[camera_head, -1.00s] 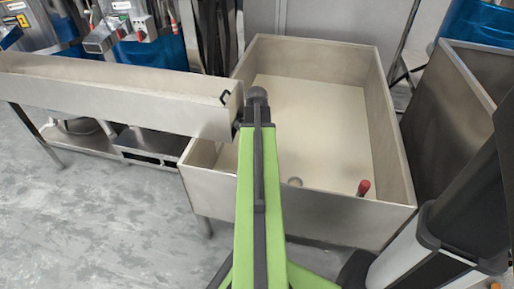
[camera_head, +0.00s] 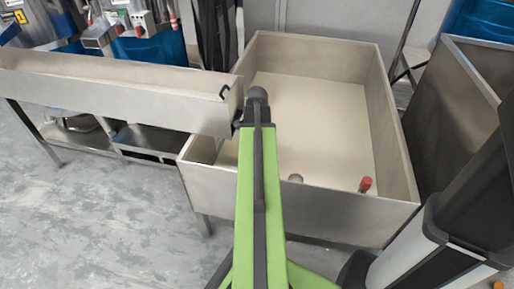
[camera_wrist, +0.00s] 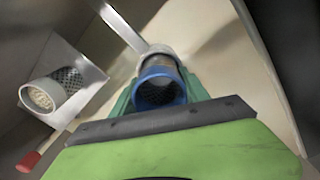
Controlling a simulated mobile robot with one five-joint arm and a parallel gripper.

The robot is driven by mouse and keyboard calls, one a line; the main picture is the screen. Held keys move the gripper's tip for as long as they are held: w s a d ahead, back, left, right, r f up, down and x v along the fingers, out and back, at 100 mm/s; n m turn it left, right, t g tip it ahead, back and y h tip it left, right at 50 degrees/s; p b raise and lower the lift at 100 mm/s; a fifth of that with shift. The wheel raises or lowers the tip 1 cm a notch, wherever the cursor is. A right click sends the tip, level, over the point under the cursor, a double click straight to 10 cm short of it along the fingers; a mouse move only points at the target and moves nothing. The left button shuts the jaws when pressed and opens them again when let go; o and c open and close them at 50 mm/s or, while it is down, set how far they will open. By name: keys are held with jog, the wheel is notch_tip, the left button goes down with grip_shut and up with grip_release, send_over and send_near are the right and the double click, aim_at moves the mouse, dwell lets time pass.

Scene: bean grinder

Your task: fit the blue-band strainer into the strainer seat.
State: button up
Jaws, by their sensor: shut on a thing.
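The blue-band strainer (camera_wrist: 158,82) shows in the middle of the wrist view, its blue ring facing the camera and dark mesh inside. My gripper (camera_wrist: 160,98) is shut on it, with teal fingers on either side. A pale grey rounded part (camera_wrist: 158,50) shows just beyond the strainer; I cannot tell whether the two touch or whether this is the strainer seat. In the head view my green arm reaches over the metal tub, and neither my gripper nor the held strainer can be made out there.
Another mesh strainer (camera_wrist: 45,95) with a cream end is at the left of the wrist view, against a metal plate. A red-ended piece (camera_head: 365,185) stands in the tub's front right. The metal tub (camera_head: 330,215) has high walls; a trough (camera_head: 110,95) adjoins it at left.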

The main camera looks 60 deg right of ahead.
jog(key=shift+f+b, duration=1.05)
jog(key=shift+f, duration=0.1)
jog(key=o, duration=1.6)
jog(key=shift+c, duration=0.2)
jog(key=shift+r, duration=0.2)
notch_tip(320, 180, up, 17)
jog(key=p, duration=1.7)
